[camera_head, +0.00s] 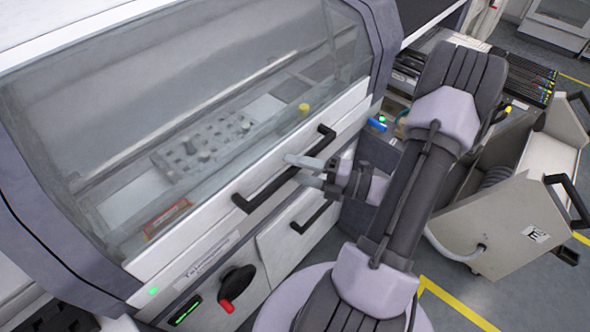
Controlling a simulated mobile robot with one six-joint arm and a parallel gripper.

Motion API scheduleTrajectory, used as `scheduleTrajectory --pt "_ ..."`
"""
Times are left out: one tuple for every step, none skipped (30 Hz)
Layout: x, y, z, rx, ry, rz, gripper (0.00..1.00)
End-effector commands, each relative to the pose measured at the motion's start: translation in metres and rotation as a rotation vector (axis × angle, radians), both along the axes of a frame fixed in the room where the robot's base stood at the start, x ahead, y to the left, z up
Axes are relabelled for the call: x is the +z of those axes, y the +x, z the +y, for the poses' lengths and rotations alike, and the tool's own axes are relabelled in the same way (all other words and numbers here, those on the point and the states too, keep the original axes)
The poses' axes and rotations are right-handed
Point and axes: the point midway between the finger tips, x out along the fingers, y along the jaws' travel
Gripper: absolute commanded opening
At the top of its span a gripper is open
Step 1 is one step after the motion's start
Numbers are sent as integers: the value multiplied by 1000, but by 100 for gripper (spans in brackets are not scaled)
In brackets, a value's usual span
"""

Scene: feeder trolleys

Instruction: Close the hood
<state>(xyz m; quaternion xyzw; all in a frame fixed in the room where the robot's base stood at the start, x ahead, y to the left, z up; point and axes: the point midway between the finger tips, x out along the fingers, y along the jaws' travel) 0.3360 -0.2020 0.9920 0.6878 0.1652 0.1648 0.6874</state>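The hood (190,110) is a large clear window in a white frame, on a machine with dark grey side covers. Its lower edge lies low, close against the white front panel, and no clear gap shows. A black bar handle (262,195) runs along the lower frame. My gripper (292,168) is at the handle's middle, coming from the right. Its two light grey fingers are apart and overlap the bar in this view. I cannot tell whether they touch it.
Below the hood are a second black handle (312,217), a black knob with a red tip (236,284) and a green display (186,311). A grey trolley (505,220) with feeders (525,78) behind it stands at the right. Yellow lines mark the floor.

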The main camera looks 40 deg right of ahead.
Motion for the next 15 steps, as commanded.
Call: scheduleTrajectory --pt "0 2 1 0 0 0 45" --pt "0 3 1 0 0 0 45" --pt "0 3 2 0 0 0 45" --pt "0 3 2 0 0 0 45" --pt "0 3 1 0 0 0 45" --pt "0 3 1 0 0 0 45" --pt "0 3 1 0 -1 0 45" --pt "0 3 1 0 -1 0 45" --pt "0 3 1 0 -1 0 42" --pt "0 3 1 0 -1 0 36" --pt "0 3 1 0 -1 0 30" --pt "0 3 1 0 -1 0 22" --pt "0 3 1 0 -1 0 16" --pt "0 3 1 0 -1 0 10" --pt "0 3 1 0 -1 0 2"
